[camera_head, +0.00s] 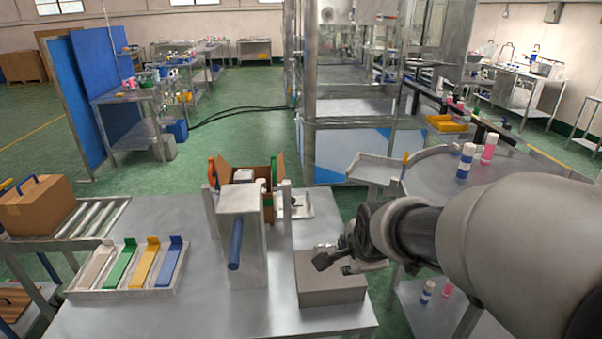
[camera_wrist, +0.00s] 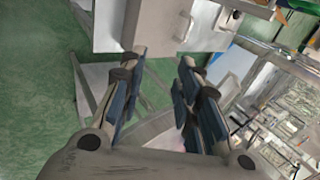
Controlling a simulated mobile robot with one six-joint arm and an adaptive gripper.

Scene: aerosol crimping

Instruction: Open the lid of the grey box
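The grey box (camera_head: 332,290) stands on the near right part of the metal table. Its top looks flat and closed, partly hidden behind my gripper (camera_head: 335,262), which is just above its right part. In the wrist view, a plain grey face, probably the box (camera_wrist: 145,22), is at the top edge, with a light handle-like piece (camera_wrist: 185,25) on it. My gripper's two dark fingers (camera_wrist: 160,68) are spread apart, with nothing between them. The fingertips point toward that face; I cannot tell whether they touch it.
A metal stand with a blue handle (camera_head: 235,252) is left of the box. A tray with coloured levers (camera_head: 125,292) lies further left. An open cardboard box (camera_head: 232,176) is behind. A round table (camera_head: 435,172) with bottles is at the right. Clear tabletop lies front left of the box.

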